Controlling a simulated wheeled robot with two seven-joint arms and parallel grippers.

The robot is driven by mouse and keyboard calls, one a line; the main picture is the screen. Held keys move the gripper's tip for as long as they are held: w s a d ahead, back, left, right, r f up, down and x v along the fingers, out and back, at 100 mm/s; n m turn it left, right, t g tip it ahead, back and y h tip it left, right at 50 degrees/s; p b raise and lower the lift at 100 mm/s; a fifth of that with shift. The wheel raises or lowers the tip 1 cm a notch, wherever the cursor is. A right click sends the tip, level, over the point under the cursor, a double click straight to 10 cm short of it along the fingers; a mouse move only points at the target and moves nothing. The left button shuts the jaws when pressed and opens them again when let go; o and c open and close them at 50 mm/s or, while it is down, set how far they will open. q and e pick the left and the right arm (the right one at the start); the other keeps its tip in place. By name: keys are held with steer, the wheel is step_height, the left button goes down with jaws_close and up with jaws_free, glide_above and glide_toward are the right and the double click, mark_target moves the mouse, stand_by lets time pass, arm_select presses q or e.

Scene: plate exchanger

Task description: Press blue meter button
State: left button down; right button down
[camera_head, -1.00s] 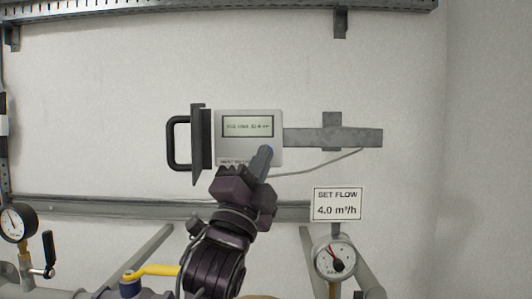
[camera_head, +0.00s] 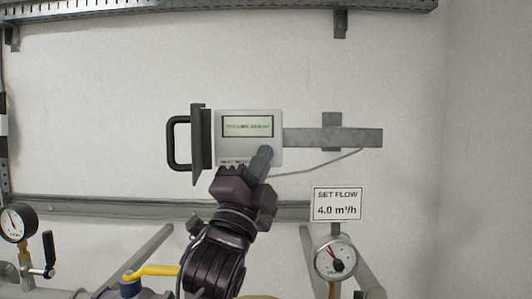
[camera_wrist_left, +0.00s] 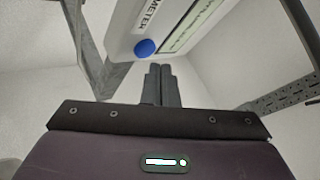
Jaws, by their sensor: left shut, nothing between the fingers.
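The grey heat meter (camera_head: 224,122) is fixed on the wall in the middle of the head view, with a lit green display (camera_head: 247,126) whose text is too blurred to read. My left gripper (camera_head: 266,152) is shut and empty, its fingertips at the meter's lower right corner. In the head view the fingers mostly cover the button. In the left wrist view the round blue button (camera_wrist_left: 145,47) shows just beyond and slightly left of the shut fingertips (camera_wrist_left: 161,68). A small gap shows there in the picture; I cannot tell whether they touch. My right gripper is not in view.
A dark open cover with a black handle (camera_head: 174,144) stands left of the meter. A grey bracket (camera_head: 345,138) and a cable lie to its right. Below are a SET FLOW sign (camera_head: 337,204), gauges (camera_head: 335,257) and a yellow valve lever (camera_head: 152,271).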

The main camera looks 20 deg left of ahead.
arm_select(q)
steer(key=shift+w, duration=0.1)
steer(key=shift+w+a, duration=0.15)
steer(key=shift+w, duration=0.15)
steer(key=shift+w+a, duration=0.1)
steer(key=shift+w, duration=0.25)
stand_by(0.8)
steer(key=shift+s, duration=0.1)
steer(key=shift+s+d+b, duration=0.2)
steer(key=shift+s+b, duration=0.15)
steer(key=shift+s, duration=0.3)
steer(key=shift+s, duration=0.1)
steer(key=s, duration=0.1)
steer(key=s+d+b, duration=0.1)
steer(key=s, duration=0.2)
steer(key=shift+s+d+b, duration=0.25)
steer(key=shift+s+b, duration=0.05)
steer(key=shift+b, duration=0.1)
